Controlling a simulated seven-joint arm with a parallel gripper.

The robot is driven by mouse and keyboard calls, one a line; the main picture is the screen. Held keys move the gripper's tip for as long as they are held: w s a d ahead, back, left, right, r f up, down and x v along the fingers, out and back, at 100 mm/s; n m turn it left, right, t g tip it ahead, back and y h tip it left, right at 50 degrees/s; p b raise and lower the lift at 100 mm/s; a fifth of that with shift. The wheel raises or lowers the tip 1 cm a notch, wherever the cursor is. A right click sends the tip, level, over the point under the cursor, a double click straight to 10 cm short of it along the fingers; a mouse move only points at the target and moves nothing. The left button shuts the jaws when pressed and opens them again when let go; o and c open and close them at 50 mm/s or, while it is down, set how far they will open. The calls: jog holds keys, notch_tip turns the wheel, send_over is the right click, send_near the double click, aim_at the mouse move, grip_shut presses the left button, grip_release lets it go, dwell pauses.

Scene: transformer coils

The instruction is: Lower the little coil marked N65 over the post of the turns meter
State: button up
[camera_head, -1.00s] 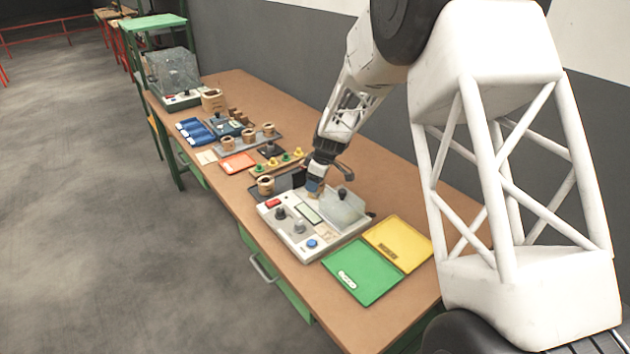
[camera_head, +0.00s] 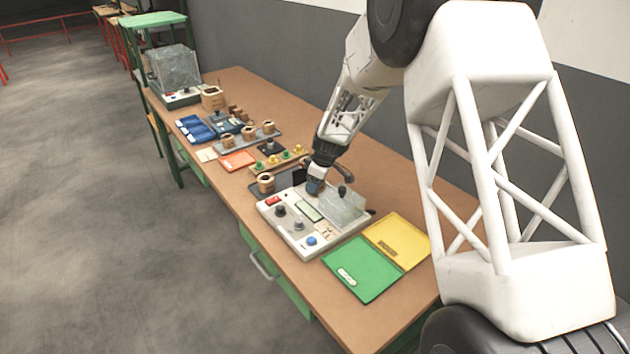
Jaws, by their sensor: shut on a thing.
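The turns meter (camera_head: 299,236) is a pale grey box with a red switch, dark knobs, a small display and a blue button, on the near half of the table. My gripper (camera_head: 315,187) points down over the back part of the meter, left of its clear plate. It is shut on a small coil, which is mostly hidden by the fingers; its N65 mark cannot be read. The meter's post is not discernible beneath the gripper, so I cannot tell whether the coil is around it.
Another coil (camera_head: 265,183) stands on a dark tray just behind the meter. A green tray (camera_head: 363,268) and a yellow tray (camera_head: 397,240) lie in front. Further back are an orange tray (camera_head: 238,161), several coils, blue items (camera_head: 195,129) and a clear-covered box (camera_head: 172,72).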

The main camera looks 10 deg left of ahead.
jog(key=shift+f, duration=0.6)
jog(key=o, duration=1.3)
jog(key=shift+o, duration=0.2)
jog(key=shift+r, duration=0.1)
jog(key=shift+r, duration=3.7)
